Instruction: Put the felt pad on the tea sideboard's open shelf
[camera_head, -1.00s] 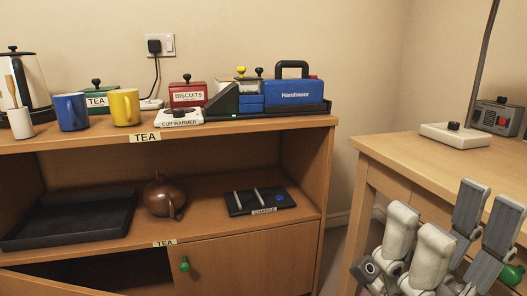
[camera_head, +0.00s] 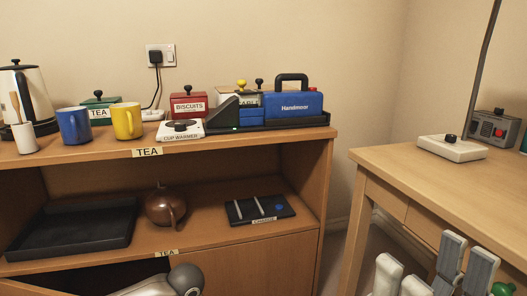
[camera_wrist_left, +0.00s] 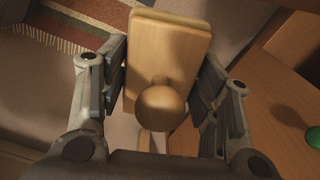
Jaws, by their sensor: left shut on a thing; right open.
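The tea sideboard's open shelf (camera_head: 207,226) is the middle compartment in the head view, under the top and above the doors. In the left wrist view my left gripper (camera_wrist_left: 162,80) is shut on a pale wooden block with a round knob, apparently the felt pad (camera_wrist_left: 168,45); no felt face shows. In the head view a grey part of my left arm rises at the bottom, before the sideboard doors; the pad is out of that view. My right gripper (camera_head: 432,275) is open and empty at the bottom right, partly cut off.
The shelf holds a black tray (camera_head: 75,232), a brown teapot (camera_head: 163,207) and a dark charging pad (camera_head: 259,209). Bare strips lie between teapot and charging pad and along the front. Mugs, boxes and a cup warmer (camera_head: 180,132) crowd the top. A desk (camera_head: 400,165) stands right.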

